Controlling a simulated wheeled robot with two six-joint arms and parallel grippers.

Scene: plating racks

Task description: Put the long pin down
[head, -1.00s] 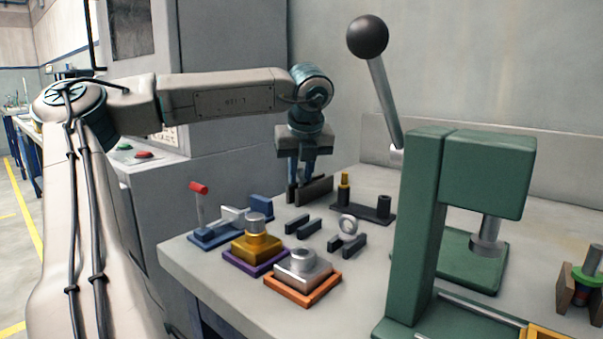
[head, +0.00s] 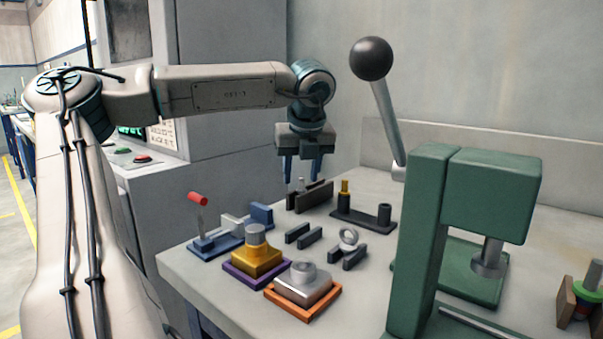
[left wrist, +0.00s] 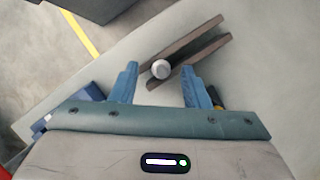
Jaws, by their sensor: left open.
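The long pin (head: 301,185) is pale grey, and only its upper end shows between the two dark rails of a rack (head: 318,196) at the back of the bench. In the left wrist view the round pin end (left wrist: 161,69) sits between the brown rails (left wrist: 185,40). My left gripper (head: 301,180) is open above the rack. Its blue fingers (left wrist: 160,75) stand apart on either side of the pin, with a gap to it. The pin's lower part is hidden by the rails. My right gripper is not in view.
A dark base with two posts (head: 363,221) stands right of the rack. A green press (head: 420,240) stands at right.

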